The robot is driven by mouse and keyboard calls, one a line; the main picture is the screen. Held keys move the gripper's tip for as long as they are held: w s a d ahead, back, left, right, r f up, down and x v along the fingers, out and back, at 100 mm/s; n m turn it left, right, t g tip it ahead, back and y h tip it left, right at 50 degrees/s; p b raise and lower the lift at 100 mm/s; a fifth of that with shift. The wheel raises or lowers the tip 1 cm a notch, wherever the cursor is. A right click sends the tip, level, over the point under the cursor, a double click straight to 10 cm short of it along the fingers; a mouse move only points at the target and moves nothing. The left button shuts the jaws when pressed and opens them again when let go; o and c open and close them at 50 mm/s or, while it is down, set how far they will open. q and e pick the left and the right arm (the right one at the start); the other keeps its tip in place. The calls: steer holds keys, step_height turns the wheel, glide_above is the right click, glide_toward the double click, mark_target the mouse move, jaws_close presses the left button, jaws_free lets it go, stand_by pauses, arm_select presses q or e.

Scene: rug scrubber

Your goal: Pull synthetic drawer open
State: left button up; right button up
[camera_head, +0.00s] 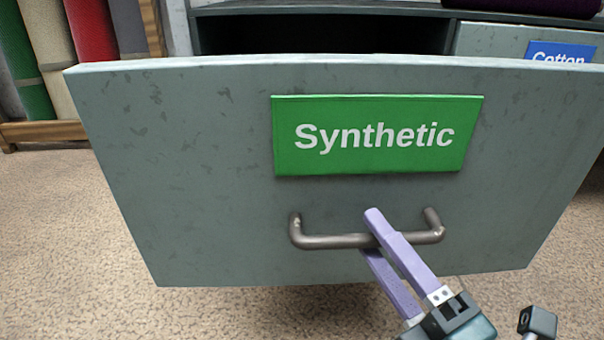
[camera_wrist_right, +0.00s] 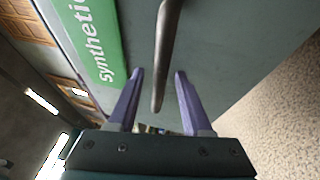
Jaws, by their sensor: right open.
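The synthetic drawer (camera_head: 190,170) has a grey-green front with a green "Synthetic" sign (camera_head: 378,134). It stands well out from the cabinet, and a dark opening shows behind its top edge. Its curved metal handle (camera_head: 335,241) sits below the sign. My right gripper (camera_head: 372,232) has purple fingers, one above and one below the handle bar. In the right wrist view the fingers (camera_wrist_right: 158,75) are apart, with the handle (camera_wrist_right: 165,60) between them and gaps on both sides. My left gripper is not in view.
A drawer with a blue "Cotton" sign (camera_head: 560,53) is behind at the right, in the dark cabinet (camera_head: 320,10). Rolled rugs (camera_head: 60,50) stand in a wooden rack (camera_head: 75,132) at the left. Bare carpeted floor (camera_head: 60,220) lies at the left and below the drawer.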

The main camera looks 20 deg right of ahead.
steer(key=p+v, duration=0.1)
steer(key=v, duration=0.7)
steer(key=shift+s, duration=0.4)
steer(key=shift+d, duration=0.1)
steer(key=w+d+r+m+g+h+p, duration=0.1)
steer(key=w+d+r+m+g+p, duration=0.15)
steer(key=r+p, duration=0.8)
steer(key=w+d+r+m+g+h+p, duration=0.15)
steer(key=r+m+p, duration=0.25)
steer(key=r+p, duration=0.6)
steer(key=w+d+r+m+g+h+p, duration=0.1)
steer(key=r+m+g+p, duration=0.25)
steer(key=r+p, duration=0.7)
steer(key=s+a+r+m+g+p, duration=0.2)
steer(key=s+r+m+g+p, duration=0.15)
steer(key=r+p, duration=0.85)
steer(key=s+a+r+m+g+y+p, duration=0.15)
steer(key=s+r+p, duration=0.35)
steer(key=r+p, duration=0.65)
steer(key=s+a+r+m+g+p, duration=0.1)
steer(key=s+r+m+g+p, duration=0.25)
steer(key=r+p, duration=0.85)
step_height(320, 180, up, 33)
steer(key=p, duration=3.3)
steer(key=shift+s, duration=0.25)
